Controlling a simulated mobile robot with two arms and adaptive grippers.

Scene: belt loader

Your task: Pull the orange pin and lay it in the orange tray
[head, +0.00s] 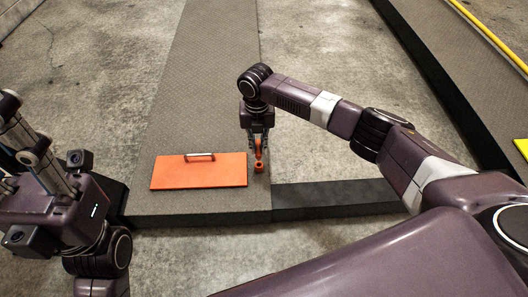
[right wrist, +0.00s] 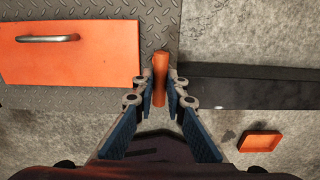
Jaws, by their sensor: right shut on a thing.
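The orange pin (right wrist: 160,72) is a short rod between the fingertips of my right gripper (right wrist: 161,90), at the right edge of the deck. In the head view, the pin's orange lower part (head: 259,168) shows below my right gripper (head: 258,146), which is shut on it. I cannot tell whether the pin still sits in a socket. The small orange tray (right wrist: 260,141) shows low at the right in the right wrist view, empty, on concrete. I do not make it out in the head view. My left gripper (head: 28,150) is at the left edge, away from the pin; its jaw opening is unclear.
A flat orange panel (head: 199,171) with a silver handle lies on the grey tread-plate deck (head: 200,207), just left of the pin. A dark low beam (head: 330,197) runs right from the deck. Bare concrete floor lies around them.

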